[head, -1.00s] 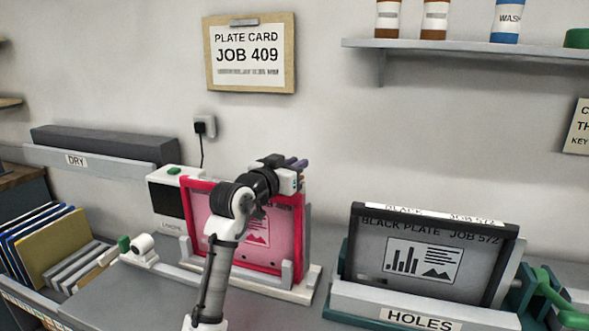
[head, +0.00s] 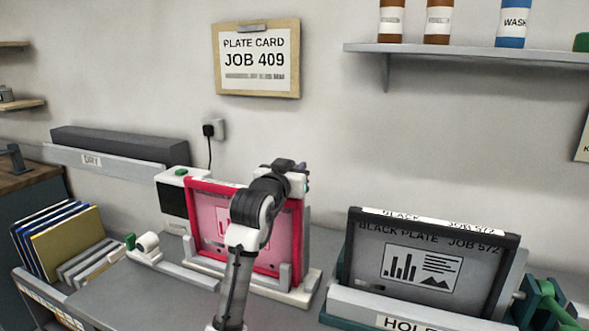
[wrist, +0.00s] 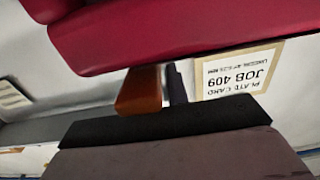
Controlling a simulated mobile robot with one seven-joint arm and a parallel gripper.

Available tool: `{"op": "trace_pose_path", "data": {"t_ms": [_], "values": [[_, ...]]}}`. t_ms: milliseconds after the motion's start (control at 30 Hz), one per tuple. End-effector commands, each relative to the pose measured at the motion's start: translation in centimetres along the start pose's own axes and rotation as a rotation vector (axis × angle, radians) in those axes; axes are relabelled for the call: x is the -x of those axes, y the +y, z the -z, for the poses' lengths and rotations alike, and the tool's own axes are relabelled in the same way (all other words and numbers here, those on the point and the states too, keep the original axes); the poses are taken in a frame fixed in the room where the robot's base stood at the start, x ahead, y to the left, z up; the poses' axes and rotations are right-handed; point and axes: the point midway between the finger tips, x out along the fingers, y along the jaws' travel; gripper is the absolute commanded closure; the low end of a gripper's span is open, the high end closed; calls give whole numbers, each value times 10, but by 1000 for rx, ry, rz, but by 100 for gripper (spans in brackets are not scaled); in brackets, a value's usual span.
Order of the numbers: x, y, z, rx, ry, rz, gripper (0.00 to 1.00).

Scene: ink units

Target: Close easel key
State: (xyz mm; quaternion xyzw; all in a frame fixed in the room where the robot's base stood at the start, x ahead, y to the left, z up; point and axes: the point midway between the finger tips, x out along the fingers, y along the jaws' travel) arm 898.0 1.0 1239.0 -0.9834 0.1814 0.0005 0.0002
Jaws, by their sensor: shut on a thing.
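A red-framed pink screen (head: 210,257) stands upright in a pale stand (head: 300,297) with grey uprights. My gripper (head: 297,168) is at the screen's upper right corner, partly hidden behind my own wrist. It is shut, apparently on the red frame; the contact is hidden in the head view. In the wrist view a wide red bar (wrist: 170,30) crosses the top, close to a dark finger pad (wrist: 160,120). A small orange piece (wrist: 140,92) shows between them; I cannot tell what it is. I cannot pick out the easel key for certain.
A black plate (head: 362,290) stands at right in a teal holder (head: 330,316) with a green handle (head: 545,300). A small white-and-green device (head: 146,243) and a rack of boards (head: 70,240) are at left. The front counter (head: 130,295) is clear.

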Motion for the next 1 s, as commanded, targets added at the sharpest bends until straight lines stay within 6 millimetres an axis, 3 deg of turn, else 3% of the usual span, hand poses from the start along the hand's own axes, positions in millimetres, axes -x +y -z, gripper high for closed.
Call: {"op": "trace_pose_path", "data": {"t_ms": [167, 200, 333, 733, 1000], "values": [[0, 0, 1, -1, 3, 0, 100], [0, 0, 1, 0, 3, 0, 78], [0, 0, 0, 0, 2, 0, 62], [9, 0, -2, 0, 3, 0, 62], [64, 0, -4, -2, 6, 1, 62]]}}
